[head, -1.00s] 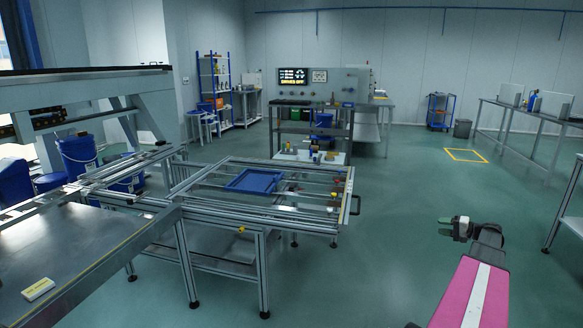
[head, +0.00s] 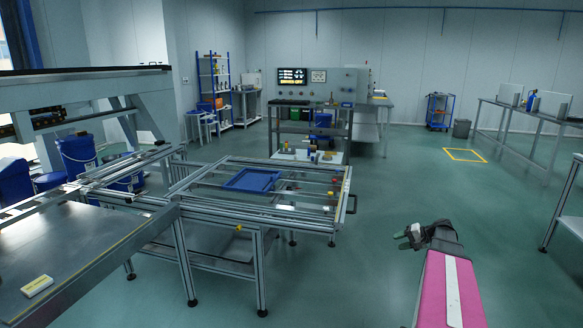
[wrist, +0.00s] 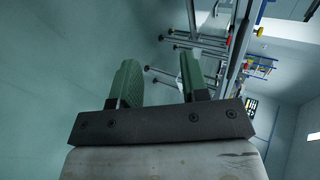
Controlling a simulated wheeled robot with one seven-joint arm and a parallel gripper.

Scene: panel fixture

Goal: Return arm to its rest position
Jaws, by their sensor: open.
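My gripper (head: 402,240) is at the lower right in the head view, at the end of my pink arm, over bare floor. It is small there. In the wrist view its two green fingers (wrist: 157,82) stand apart with nothing between them, so it is open and empty. The nearest fixture, an aluminium frame table (head: 255,225), stands to the left of my gripper with a clear gap.
A blue tray (head: 252,180) lies on the frame table. A metal-topped bench (head: 85,255) holds a pale block (head: 37,286) at the lower left. A bench edge (head: 570,222) is at the right. The green floor (head: 400,190) around my arm is clear.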

